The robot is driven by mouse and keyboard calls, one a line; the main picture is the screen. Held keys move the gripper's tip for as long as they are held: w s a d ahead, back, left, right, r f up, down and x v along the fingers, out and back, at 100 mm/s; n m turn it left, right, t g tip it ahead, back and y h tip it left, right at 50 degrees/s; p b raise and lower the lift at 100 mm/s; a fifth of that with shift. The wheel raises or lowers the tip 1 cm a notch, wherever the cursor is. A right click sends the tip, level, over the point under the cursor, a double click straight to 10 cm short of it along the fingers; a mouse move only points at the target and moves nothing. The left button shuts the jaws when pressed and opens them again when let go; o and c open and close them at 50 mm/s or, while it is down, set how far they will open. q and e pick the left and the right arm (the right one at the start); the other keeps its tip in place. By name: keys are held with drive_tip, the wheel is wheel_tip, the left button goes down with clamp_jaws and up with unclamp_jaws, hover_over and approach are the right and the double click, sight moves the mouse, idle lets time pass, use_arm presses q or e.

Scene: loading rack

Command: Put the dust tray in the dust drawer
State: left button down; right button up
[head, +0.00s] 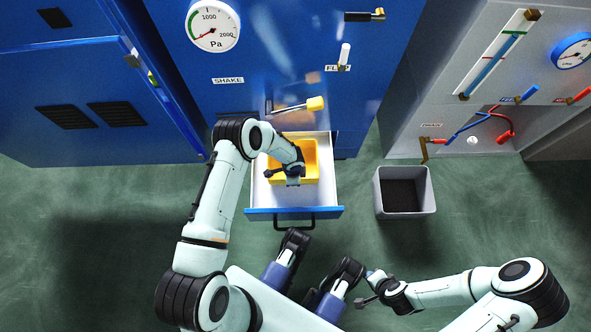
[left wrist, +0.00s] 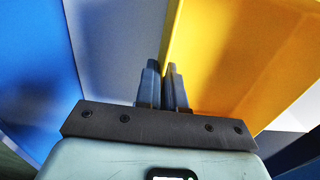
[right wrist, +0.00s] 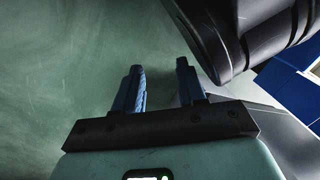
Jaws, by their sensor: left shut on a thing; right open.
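The yellow dust tray (head: 311,172) sits inside the open dust drawer (head: 329,196) of the blue cabinet in the head view. The drawer has pale inner walls, a blue front and a dark handle. My left gripper (head: 293,181) reaches down into the drawer at the tray's near left part, and the arm hides some of the tray. In the left wrist view, my left gripper's fingers (left wrist: 163,85) are close together on the wall of the yellow tray (left wrist: 225,60). My right gripper (head: 366,288) is open and empty, low over the floor; its fingers also show apart in the right wrist view (right wrist: 160,85).
A grey bin (head: 428,195) stands on the floor right of the drawer. A yellow-tipped lever (head: 315,104) sticks out above the drawer. A blue cabinet door (head: 75,100) is at the left; a grey panel with gauge and hoses (head: 480,110) is at the right.

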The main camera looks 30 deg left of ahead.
use_arm(q)
drive_tip(key=shift+f, duration=0.35)
use_arm(e)
drive_tip(key=shift+s+d+f, duration=0.15)
drive_tip(key=shift+s+f, duration=0.15)
drive_tip(key=shift+s, duration=0.1)
drive_tip(key=shift+f, duration=0.1)
use_arm(q)
drive_tip(key=shift+f, duration=0.1)
drive_tip(key=c, duration=1.2)
unclamp_jaws()
drive_tip(key=shift+c, duration=0.2)
use_arm(e)
drive_tip(key=shift+s+f, duration=0.1)
drive_tip(key=shift+s, duration=0.15)
